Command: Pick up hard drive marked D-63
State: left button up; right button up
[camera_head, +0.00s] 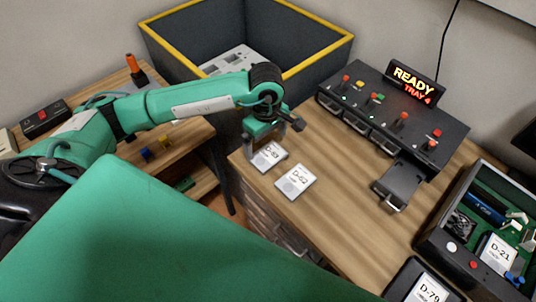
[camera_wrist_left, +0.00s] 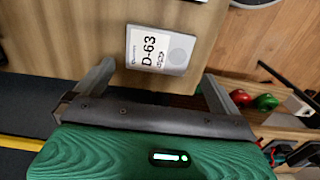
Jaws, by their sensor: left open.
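The hard drive marked D-63 (camera_head: 268,158) lies flat on the wooden desk near its left edge, partly covered by my left gripper in the head view. In the left wrist view, D-63 (camera_wrist_left: 160,50) lies beyond and between the open fingers, apart from both. My left gripper (camera_head: 275,138) is open and empty, just above D-63; its fingers also show in the left wrist view (camera_wrist_left: 150,82). A second drive marked D-62 (camera_head: 295,181) lies flat just right of D-63. My right gripper is not in view.
A black drive dock (camera_head: 390,115) with levers and a sign reading "READY TRAY 4" stands at the back; one tray (camera_head: 402,182) is pulled out. An open case (camera_head: 455,215) holding drive D-21 (camera_head: 497,252) stands right. Drive D-70 (camera_head: 428,290) is at the front. A yellow-rimmed bin (camera_head: 318,62) stands behind.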

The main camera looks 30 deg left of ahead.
aim_at(268, 155)
pick_arm(q)
jog(key=shift+f, duration=0.55)
jog(key=f, duration=0.2)
jog(key=f+p, duration=0.1)
jog(key=f, duration=0.1)
jog(key=shift+d+f, duration=0.2)
jog(key=shift+f, duration=0.2)
jog(key=shift+c, duration=1.1)
jog(key=shift+w, duration=0.1)
jog(key=c, duration=0.6)
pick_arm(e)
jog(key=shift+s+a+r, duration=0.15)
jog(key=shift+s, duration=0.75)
pick_arm(q)
jog(key=shift+r, duration=0.1)
